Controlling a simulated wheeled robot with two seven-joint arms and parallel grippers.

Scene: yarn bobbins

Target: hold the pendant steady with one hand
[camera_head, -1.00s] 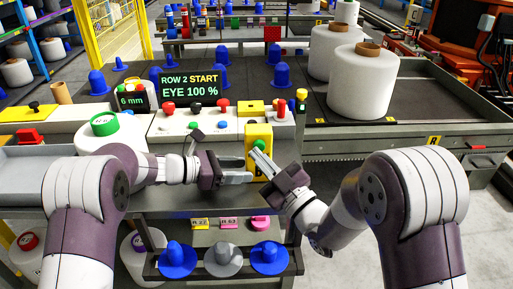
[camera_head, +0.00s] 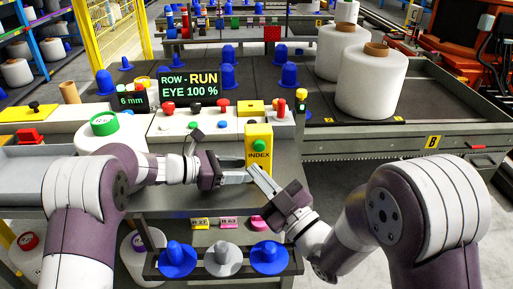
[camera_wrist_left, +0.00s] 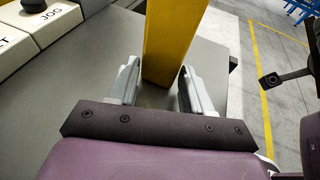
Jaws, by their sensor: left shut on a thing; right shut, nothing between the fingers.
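The pendant (camera_head: 258,139) is a yellow upright box with a green button and the word INDEX. It stands at the front edge of the grey bench in the head view. My left gripper (camera_head: 244,175) is shut on its lower part. In the left wrist view the yellow pendant (camera_wrist_left: 169,45) rises between the two fingers of my left gripper (camera_wrist_left: 157,88). My right gripper (camera_head: 258,175) is shut and empty, its fingertips close to the pendant's lower end. I cannot tell whether they touch it. The green button is uncovered.
A display (camera_head: 190,86) reads "ROW - RUN, EYE 100 %". A panel with coloured buttons (camera_head: 190,121) lies left of the pendant. A large white bobbin (camera_head: 372,85) stands on the belt at the back right. A rack of blue and grey cones (camera_head: 223,259) sits below the bench.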

